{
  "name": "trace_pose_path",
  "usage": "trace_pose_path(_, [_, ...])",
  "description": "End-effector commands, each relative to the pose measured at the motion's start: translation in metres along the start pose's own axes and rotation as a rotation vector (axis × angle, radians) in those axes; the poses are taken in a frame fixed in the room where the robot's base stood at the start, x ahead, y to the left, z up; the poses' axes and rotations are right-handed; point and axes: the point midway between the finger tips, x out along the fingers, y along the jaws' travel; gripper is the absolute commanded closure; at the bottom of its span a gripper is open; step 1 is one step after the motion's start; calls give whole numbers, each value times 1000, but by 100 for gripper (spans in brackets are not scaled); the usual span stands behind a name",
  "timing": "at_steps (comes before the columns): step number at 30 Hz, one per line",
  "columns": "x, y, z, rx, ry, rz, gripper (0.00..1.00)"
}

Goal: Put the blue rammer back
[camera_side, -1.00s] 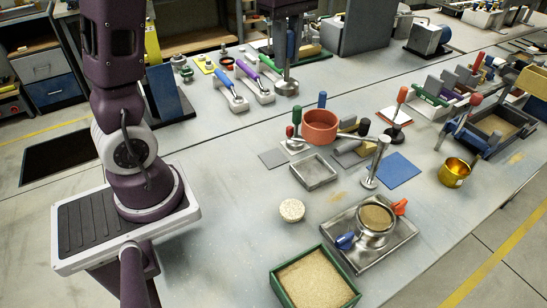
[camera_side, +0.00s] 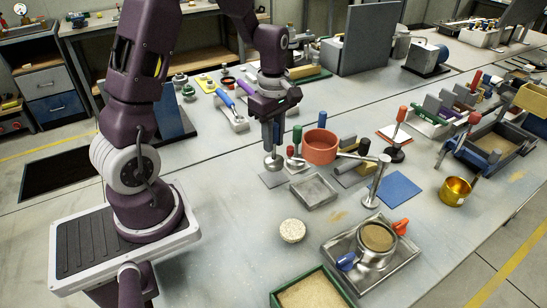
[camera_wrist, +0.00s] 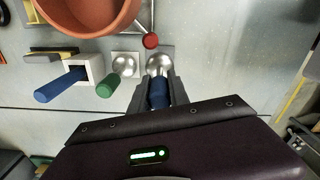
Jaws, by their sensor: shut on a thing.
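My gripper (camera_side: 270,130) is shut on the blue rammer and holds it upright with its foot down. The rammer's rounded metal foot (camera_side: 273,163) shows below my jaws in the side view, over the back part of a small grey plate (camera_side: 272,179). I cannot tell whether the foot touches the plate. In the wrist view the blue handle (camera_wrist: 158,93) sits between my fingers (camera_wrist: 158,82), with the shiny foot (camera_wrist: 160,62) beyond it. The jaws hide most of the handle in the side view.
Close to the right stand a green-handled rammer (camera_side: 296,136), a red-knobbed tool (camera_wrist: 151,41) and an orange bowl (camera_side: 320,147). A shallow metal tray (camera_side: 313,191) is in front.

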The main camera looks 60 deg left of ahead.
Motion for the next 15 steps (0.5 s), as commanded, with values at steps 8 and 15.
trace_pose_path(8, [41, 0, 0, 0, -1, -1, 100])
trace_pose_path(15, [42, 0, 0, 0, 0, 1, 100])
